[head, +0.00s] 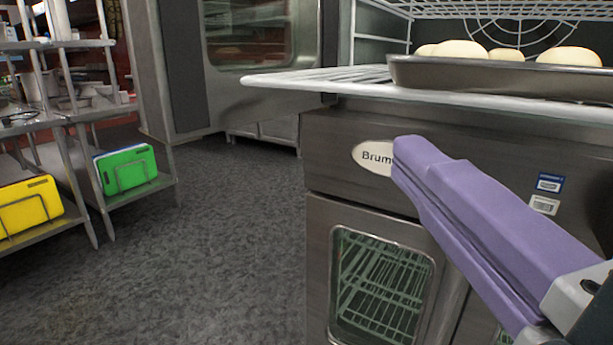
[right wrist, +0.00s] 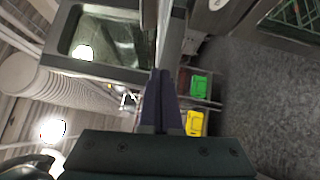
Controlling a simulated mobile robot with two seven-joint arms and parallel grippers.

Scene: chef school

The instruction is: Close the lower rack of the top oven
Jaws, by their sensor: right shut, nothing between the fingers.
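The top oven (head: 375,50) stands open at the upper right of the head view. Its lower rack (head: 330,78), a pale wire shelf, sticks out of the oven to the left. A dark baking tray (head: 480,78) with several pale dough buns (head: 461,49) rests on this rack. My right gripper (head: 402,162), with purple fingers, is shut and empty. In the head view it appears below the rack, in front of the oven's Brum... label panel, apart from the rack. Its closed fingers also show in the right wrist view (right wrist: 162,78). My left gripper is not in view.
Another wire rack (head: 510,9) is higher in the oven. A lower oven door (head: 385,285) with a window is below the panel. Metal shelving with green (head: 125,170) and yellow (head: 28,208) boards stands at the left. The grey floor (head: 230,250) between is clear.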

